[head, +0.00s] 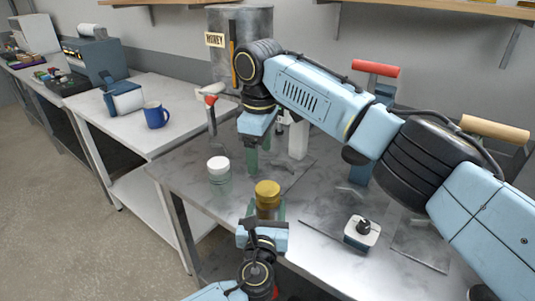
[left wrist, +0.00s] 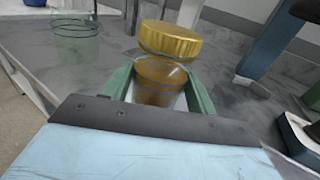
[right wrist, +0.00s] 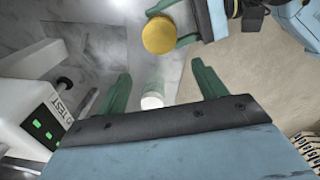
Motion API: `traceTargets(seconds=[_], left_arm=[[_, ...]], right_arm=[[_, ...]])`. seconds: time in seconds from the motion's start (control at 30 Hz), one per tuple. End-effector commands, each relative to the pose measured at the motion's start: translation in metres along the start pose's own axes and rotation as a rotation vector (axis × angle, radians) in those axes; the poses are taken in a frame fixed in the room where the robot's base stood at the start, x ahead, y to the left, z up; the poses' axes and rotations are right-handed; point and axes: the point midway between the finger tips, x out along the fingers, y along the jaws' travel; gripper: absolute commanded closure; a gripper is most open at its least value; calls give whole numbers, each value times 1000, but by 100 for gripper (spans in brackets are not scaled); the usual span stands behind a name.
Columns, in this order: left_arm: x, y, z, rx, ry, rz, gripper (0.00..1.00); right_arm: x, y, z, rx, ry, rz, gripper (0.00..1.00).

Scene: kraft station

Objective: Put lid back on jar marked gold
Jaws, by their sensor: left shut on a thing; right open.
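A jar with brown contents (left wrist: 155,85) stands between the green fingers of my left gripper (left wrist: 160,88), which is shut on it. The gold lid (left wrist: 170,40) is on top of this jar and looks slightly tilted; I cannot tell whether it is screwed down. The gold lid also shows in the head view (head: 268,189) and the right wrist view (right wrist: 158,35). A clear jar with a white lid (head: 219,165) stands on the metal table to the left. My right gripper (head: 258,150) is open and empty, behind the gold-lidded jar; its fingers show apart in the right wrist view (right wrist: 162,90).
A metal tank with a label (head: 240,30) stands at the back. A small device with a black knob (head: 362,232) is on the table's right. A blue mug (head: 155,115) is on the neighbouring bench. My right arm spans above the table's right half.

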Motion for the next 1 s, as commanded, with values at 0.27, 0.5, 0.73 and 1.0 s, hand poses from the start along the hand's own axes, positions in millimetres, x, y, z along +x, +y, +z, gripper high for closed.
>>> traceTargets(seconds=[0.27,0.5,0.73,1.0], left_arm=[[0,0,-1,0,2,0,100],[0,0,-1,0,2,0,100],[0,0,-1,0,1,0,100],[0,0,-1,0,1,0,100]], right_arm=[[6,1,14,-372,-16,-42,30],[8,1,17,-465,-16,-55,30],[8,1,17,-465,-16,-55,30],[28,0,18,-462,-18,-57,30]])
